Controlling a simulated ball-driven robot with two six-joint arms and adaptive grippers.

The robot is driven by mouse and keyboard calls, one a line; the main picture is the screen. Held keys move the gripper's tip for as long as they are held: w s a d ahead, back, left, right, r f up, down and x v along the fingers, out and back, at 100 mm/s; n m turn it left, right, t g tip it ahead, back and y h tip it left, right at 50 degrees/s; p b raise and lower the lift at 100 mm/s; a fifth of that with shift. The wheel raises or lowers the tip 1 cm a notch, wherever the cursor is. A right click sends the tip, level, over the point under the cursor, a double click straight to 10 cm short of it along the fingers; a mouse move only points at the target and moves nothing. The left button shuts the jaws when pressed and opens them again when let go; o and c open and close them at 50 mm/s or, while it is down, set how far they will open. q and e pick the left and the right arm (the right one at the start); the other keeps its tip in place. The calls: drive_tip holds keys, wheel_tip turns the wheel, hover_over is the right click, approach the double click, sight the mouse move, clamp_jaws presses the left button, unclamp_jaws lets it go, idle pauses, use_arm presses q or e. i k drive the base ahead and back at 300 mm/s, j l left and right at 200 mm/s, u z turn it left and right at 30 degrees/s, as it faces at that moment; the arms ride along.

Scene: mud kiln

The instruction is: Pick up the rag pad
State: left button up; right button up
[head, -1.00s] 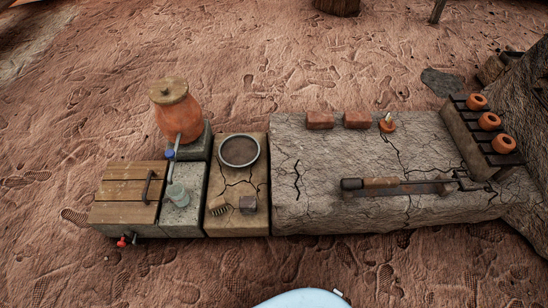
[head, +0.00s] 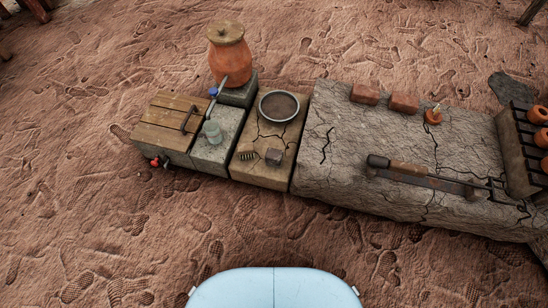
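A small grey-brown block (head: 274,156), which looks like the rag pad, lies on the clay block (head: 262,174) left of the long bench. A small brush (head: 247,152) lies just left of it, and a round dark pan (head: 279,106) sits behind it. At this size I cannot be sure that the block is the rag pad. Neither of my grippers is in the head view.
The cracked mud bench (head: 335,180) bears bricks (head: 365,94) and a long-handled tool (head: 412,173). Left are a clay jar (head: 229,57), a glass jar (head: 212,131) and a wooden-lidded box (head: 168,123). Open footprinted ground (head: 150,240) lies in front.

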sight(273, 158)
drive_tip(key=k, duration=1.25)
